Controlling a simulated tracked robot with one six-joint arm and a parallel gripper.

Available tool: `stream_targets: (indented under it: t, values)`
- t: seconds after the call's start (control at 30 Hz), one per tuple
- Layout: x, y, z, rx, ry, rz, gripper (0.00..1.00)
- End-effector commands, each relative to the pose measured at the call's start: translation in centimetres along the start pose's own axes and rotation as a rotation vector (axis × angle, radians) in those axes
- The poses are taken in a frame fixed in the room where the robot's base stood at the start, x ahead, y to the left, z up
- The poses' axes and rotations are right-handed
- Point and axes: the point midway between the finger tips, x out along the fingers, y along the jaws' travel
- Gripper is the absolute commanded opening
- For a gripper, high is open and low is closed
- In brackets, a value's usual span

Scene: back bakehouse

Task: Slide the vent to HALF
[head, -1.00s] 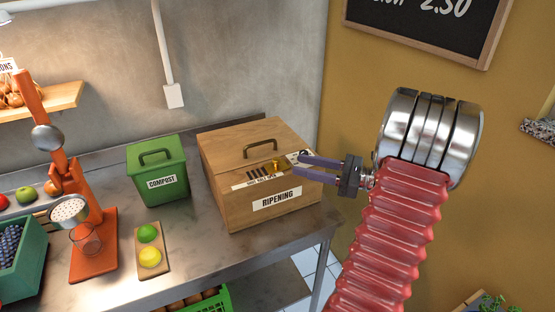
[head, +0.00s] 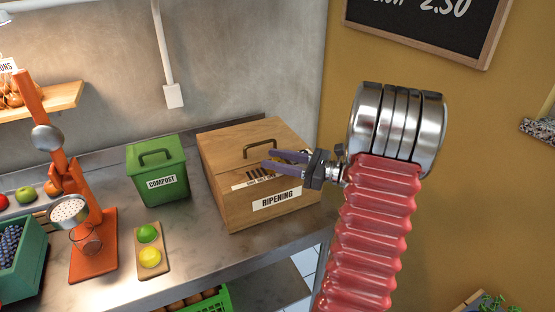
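The wooden box marked RIPENING (head: 233,205) stands on the metal counter, with a brass handle on its lid. On its sloping front is the vent (head: 258,173), with several dark slots and a strip of small lettering (head: 262,183) below, which seems to read SHUT, HALF, OPEN. My gripper (head: 267,159) reaches in from the right over the vent, its two purple fingers apart. A little brass shows by the fingers. The vent's brass knob is mostly hidden by them, so I cannot tell whether they touch it or where along the strip it sits.
A green COMPOST bin (head: 158,168) stands left of the box. A small board (head: 153,268) with a green and a yellow fruit lies in front of the bin. An orange juicer (head: 93,245) stands further left. The box's handle (head: 276,122) rises just behind my fingers.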

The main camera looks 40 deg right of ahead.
Motion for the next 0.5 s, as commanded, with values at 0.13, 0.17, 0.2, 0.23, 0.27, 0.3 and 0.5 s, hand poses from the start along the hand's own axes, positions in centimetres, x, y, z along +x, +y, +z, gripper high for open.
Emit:
stream_targets:
  t: [0.13,0.17,0.2,0.23,0.27,0.3,0.5]
  values:
    - [-0.01,0.00,0.00,0.000,0.000,0.000,0.26]
    - [-0.01,0.00,0.00,0.000,0.000,0.000,0.24]
    - [-0.01,0.00,0.00,0.000,0.000,0.000,0.21]
    - [-0.01,0.00,0.00,0.000,0.000,0.000,0.19]
    - [-0.01,0.01,0.00,0.000,0.000,0.000,0.17]
    - [-0.01,0.01,0.00,0.000,0.000,0.001,0.14]
    - [0.00,0.02,0.00,0.000,0.000,0.001,0.00]
